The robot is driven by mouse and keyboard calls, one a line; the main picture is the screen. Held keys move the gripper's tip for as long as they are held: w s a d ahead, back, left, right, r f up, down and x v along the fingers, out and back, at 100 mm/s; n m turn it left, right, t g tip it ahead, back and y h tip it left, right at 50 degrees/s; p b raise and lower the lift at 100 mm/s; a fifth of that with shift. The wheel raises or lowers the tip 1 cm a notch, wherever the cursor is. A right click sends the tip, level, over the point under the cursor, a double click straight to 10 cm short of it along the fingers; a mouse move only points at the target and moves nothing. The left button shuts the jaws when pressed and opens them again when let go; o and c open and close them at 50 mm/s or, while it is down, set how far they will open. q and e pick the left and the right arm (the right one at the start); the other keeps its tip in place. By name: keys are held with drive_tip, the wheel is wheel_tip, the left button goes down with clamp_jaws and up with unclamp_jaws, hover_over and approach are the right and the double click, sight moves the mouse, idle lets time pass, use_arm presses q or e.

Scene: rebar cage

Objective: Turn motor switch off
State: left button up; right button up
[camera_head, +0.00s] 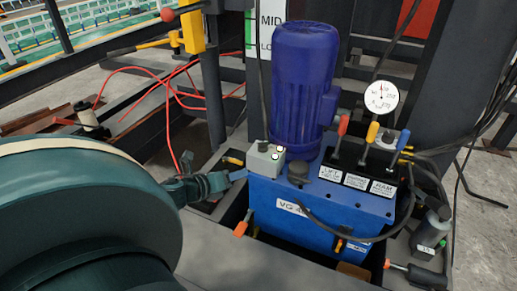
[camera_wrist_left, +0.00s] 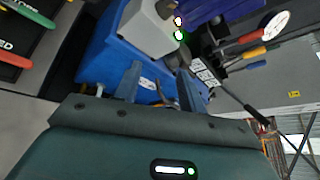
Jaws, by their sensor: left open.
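The motor switch box (camera_head: 262,160) is a small grey box on the blue power unit (camera_head: 330,205), just in front of the blue motor (camera_head: 305,80). Its face has two small round buttons or lights. In the left wrist view the switch box (camera_wrist_left: 150,28) is at the top, with a lit green spot and a reddish-white one above it. My left gripper (camera_head: 236,170) is to the left of the box, pointing toward it. In the left wrist view my left gripper (camera_wrist_left: 158,80) is open and empty, its fingers below the box. My right gripper is out of view.
A round pressure gauge (camera_head: 382,97) and several coloured levers stand on the valve block (camera_head: 358,172) to the right. A black hose (camera_head: 345,235) loops across the unit's front. Orange-tipped handles (camera_head: 242,228) stick out low down. Red cables (camera_head: 170,110) hang at the left.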

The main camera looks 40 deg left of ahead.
sight(259, 146)
use_arm(q)
drive_tip(key=w+a+r+m+h, duration=0.25)
drive_tip(key=a+r+m, duration=0.35)
drive_tip(key=m, duration=0.5)
drive_tip(key=shift+g, duration=0.3)
drive_tip(key=shift+a+f+b+x, duration=0.15)
drive_tip(key=shift+b+x, duration=0.7)
drive_tip(key=shift+x, duration=1.5)
drive_tip(key=shift+a+f+b+x, duration=0.2)
drive_tip(key=shift+b+x, duration=0.7)
drive_tip(key=shift+x, duration=1.45)
drive_tip(key=shift+a+f+b+x, duration=0.15)
drive_tip(key=shift+b+x, duration=0.7)
drive_tip(key=shift+x, duration=1.5)
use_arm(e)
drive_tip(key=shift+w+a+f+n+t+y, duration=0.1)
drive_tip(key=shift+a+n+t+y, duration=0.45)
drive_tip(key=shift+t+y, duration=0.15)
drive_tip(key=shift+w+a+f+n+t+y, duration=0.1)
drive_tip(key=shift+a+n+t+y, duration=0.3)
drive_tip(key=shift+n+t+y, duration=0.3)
use_arm(q)
drive_tip(key=shift+s, duration=0.1)
drive_tip(key=c, duration=0.7)
drive_tip(key=shift+r, duration=0.1)
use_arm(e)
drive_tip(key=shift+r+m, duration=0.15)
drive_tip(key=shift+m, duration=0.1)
